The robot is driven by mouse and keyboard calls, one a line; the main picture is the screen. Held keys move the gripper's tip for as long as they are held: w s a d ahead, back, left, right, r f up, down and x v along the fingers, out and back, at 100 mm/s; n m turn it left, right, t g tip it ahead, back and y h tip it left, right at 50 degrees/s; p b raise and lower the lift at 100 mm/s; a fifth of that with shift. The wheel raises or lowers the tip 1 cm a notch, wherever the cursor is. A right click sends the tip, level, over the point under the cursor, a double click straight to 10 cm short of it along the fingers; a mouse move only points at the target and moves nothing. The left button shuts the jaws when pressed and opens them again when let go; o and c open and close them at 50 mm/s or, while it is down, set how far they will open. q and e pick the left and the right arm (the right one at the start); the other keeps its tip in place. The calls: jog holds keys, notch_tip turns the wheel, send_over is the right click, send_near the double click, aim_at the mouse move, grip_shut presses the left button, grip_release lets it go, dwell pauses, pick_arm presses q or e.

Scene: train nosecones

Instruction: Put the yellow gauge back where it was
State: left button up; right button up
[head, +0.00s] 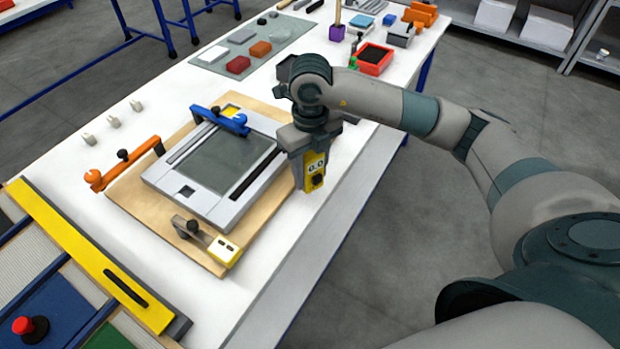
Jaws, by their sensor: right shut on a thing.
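The yellow gauge (316,168), with a small display reading about 0.0 and a dark round spot below it, hangs upright under my right wrist. My right gripper (303,172) is shut on it, pointing down. It holds the gauge just right of the wooden board (265,222). The gauge seems to be a little above the white table, but I cannot tell the gap. The fingertips are partly hidden by the gauge. My left gripper is not in view.
On the board lies a grey framed panel (213,162) with a blue clamp (221,121), an orange clamp (125,163) and a yellow-tipped clamp (222,249) around it. A red bin (371,60) and a mat with coloured blocks (238,64) stand farther back. The table's right strip is clear.

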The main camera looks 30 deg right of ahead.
aim_at(310, 183)
dwell(0.3)
jog(key=shift+f+p, duration=0.8)
jog(key=shift+f, duration=1.2)
jog(key=shift+f, duration=0.1)
jog(key=shift+f, duration=0.1)
jog(key=o, duration=1.2)
